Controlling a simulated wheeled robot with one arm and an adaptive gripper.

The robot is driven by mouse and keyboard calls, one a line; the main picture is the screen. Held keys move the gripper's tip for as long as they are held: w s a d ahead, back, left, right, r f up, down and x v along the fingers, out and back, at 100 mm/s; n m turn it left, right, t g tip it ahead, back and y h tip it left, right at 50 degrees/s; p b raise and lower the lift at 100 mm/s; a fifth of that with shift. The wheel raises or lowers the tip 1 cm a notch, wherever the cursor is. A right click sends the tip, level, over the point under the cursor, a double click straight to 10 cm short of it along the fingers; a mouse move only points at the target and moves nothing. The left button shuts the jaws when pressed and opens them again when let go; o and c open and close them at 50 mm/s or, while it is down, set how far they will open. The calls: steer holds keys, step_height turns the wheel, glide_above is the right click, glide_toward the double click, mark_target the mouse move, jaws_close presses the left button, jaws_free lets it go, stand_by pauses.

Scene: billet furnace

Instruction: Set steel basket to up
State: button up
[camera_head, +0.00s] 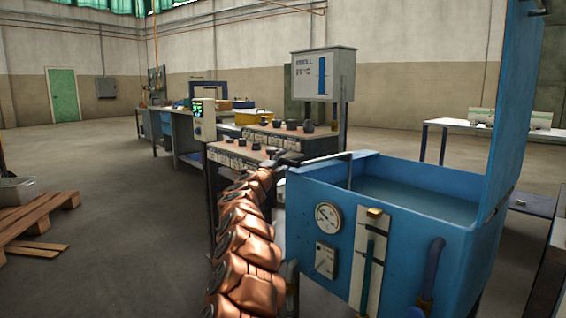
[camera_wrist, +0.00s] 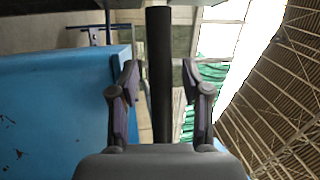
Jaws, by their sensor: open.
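A blue tank (camera_head: 390,215) with its lid raised stands at the right in the head view, with blue-green liquid inside. I cannot make out the steel basket itself; it may be below the liquid. A dark bar (camera_head: 325,158) runs over the tank's left rim and bends down inside. My gripper (camera_head: 288,159) is at the bar's outer end, small and partly hidden by my arm. In the wrist view my gripper (camera_wrist: 160,85) is open, with a dark bar (camera_wrist: 159,40) between its two fingers. The fingers look apart from the bar; whether one touches it is unclear.
The tank front carries a round gauge (camera_head: 328,217) and a white plate with a yellow knob (camera_head: 375,212). A bench with dark parts (camera_head: 270,135) stands close behind my gripper. A wooden pallet (camera_head: 35,220) lies at the left; the floor between is clear.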

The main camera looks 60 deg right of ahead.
jaws_close()
stand_by(0.3)
stand_by(0.3)
